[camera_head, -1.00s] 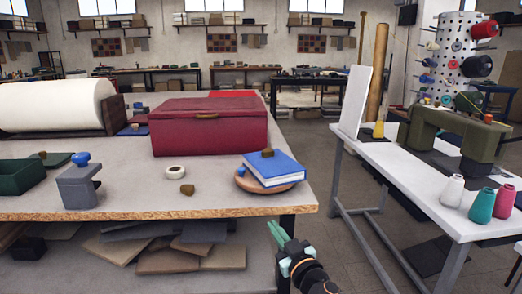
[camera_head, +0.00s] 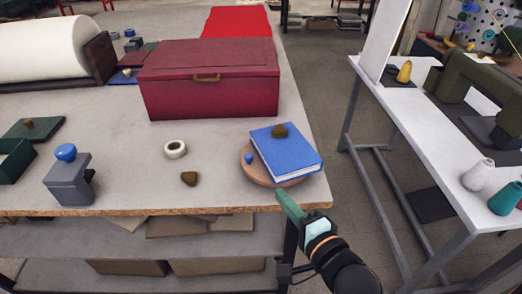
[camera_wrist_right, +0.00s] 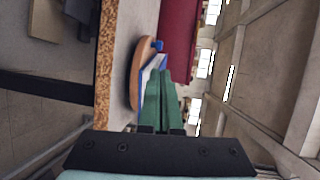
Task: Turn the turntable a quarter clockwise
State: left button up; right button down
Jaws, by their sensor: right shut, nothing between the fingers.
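The turntable (camera_head: 256,169) is a round wooden disc near the front right corner of the table, with a small blue knob (camera_head: 249,159) at its left rim. A blue book (camera_head: 288,152) lies on it, with a brown lump (camera_head: 279,131) on the book. My right gripper (camera_head: 281,194) is shut and empty, its green fingers just in front of the turntable's near edge; contact cannot be told. In the right wrist view the fingers (camera_wrist_right: 161,85) point toward the turntable (camera_wrist_right: 139,75) and book. My left gripper is not in view.
A dark red box (camera_head: 210,85) stands behind the turntable. A white ring (camera_head: 175,149), a brown lump (camera_head: 189,178) and a grey block with a blue knob (camera_head: 68,183) are to the left. A white table (camera_head: 440,165) stands across a gap at right.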

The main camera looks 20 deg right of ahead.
aim_at(249, 158)
jog(key=p+x, duration=0.1)
jog(key=x, duration=1.2)
jog(key=shift+w, duration=0.3)
jog(key=shift+a, duration=0.1)
jog(key=shift+w+a+f+m+h+b, duration=0.1)
jog(key=shift+w+m+h+b, duration=0.2)
jog(key=shift+h+b, duration=0.2)
jog(key=shift+w+a+m+h+b, duration=0.1)
jog(key=shift+w+m+h+b, duration=0.1)
jog(key=shift+m+h+b, duration=0.25)
jog(key=shift+w+a, duration=0.1)
jog(key=shift+w, duration=0.35)
